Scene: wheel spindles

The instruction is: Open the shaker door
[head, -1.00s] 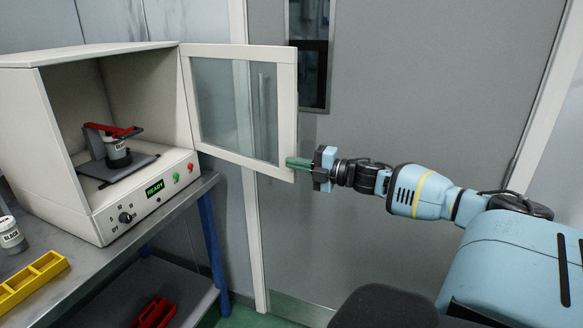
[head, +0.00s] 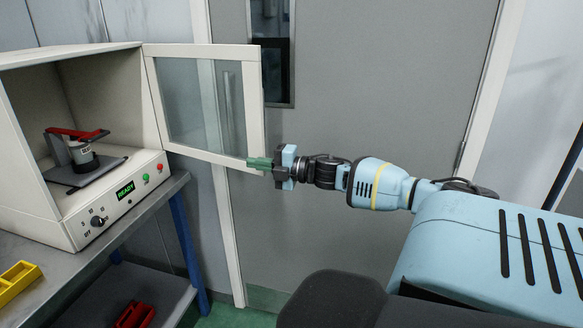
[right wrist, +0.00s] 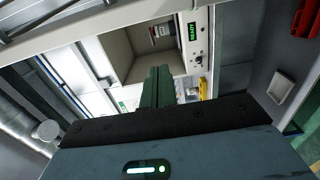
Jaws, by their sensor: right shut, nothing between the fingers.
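The shaker (head: 105,205) is a cream box on the bench at the left of the head view. Its framed glass door (head: 205,105) stands wide open, swung out to the right of the box. My right gripper (head: 258,163) is shut and empty, its green fingers at the lower free corner of the door frame. I cannot tell whether the fingers touch the frame. In the right wrist view the green fingers (right wrist: 157,85) are together, with the shaker's open interior (right wrist: 140,45) beyond. My left gripper is not in view.
Inside the shaker, a labelled jar (head: 83,155) sits on a platform under a red clamp (head: 78,134). The panel reads READY (head: 125,190). A yellow rack (head: 17,280) lies on the bench. A red rack (head: 135,314) is on the lower shelf. A grey room door (head: 370,80) stands behind.

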